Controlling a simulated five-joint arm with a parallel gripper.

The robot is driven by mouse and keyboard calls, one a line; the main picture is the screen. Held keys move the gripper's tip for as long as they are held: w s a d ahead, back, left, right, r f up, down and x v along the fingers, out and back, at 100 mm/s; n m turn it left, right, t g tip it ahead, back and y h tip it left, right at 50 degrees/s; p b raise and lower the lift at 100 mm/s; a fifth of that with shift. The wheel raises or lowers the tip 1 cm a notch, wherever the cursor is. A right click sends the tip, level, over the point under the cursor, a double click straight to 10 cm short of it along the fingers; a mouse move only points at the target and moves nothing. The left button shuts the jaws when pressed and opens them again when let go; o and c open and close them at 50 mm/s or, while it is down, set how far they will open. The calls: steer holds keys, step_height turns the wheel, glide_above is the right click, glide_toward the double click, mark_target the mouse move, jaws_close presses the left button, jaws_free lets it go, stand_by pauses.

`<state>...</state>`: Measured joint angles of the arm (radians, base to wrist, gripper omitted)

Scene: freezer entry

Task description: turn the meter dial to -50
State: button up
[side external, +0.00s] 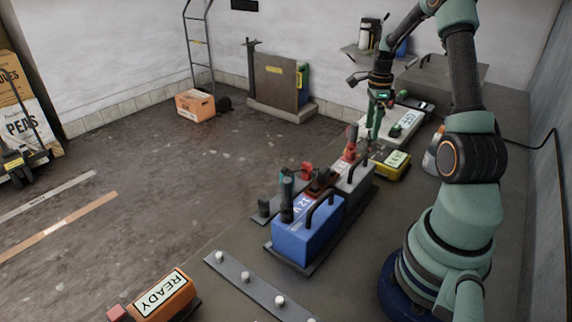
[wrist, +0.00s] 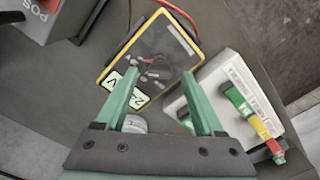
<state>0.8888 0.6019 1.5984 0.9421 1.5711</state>
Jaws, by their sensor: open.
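The meter (wrist: 165,48) is a yellow-edged box with a dark face in the wrist view. A small dial (wrist: 150,62) seems to sit on that face with a red lead near it; its setting is too small to read. A pale label (wrist: 138,98) at its near end is partly behind my left finger. In the side view the yellow meter (side external: 388,168) lies on the bench. My gripper (wrist: 158,75) is open and empty, its fingers pointing over the meter's near end. In the side view my gripper (side external: 376,132) is just behind the meter; contact cannot be told.
A white box (wrist: 235,85) with a green, yellow and red strip lies beside the meter; the side view shows it behind (side external: 405,124). A blue 12 V battery (side external: 300,238) and a grey battery (side external: 358,182) stand nearer. An orange READY box (side external: 160,298) is front left.

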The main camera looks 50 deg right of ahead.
steer(key=shift+f, duration=0.55)
jaws_close()
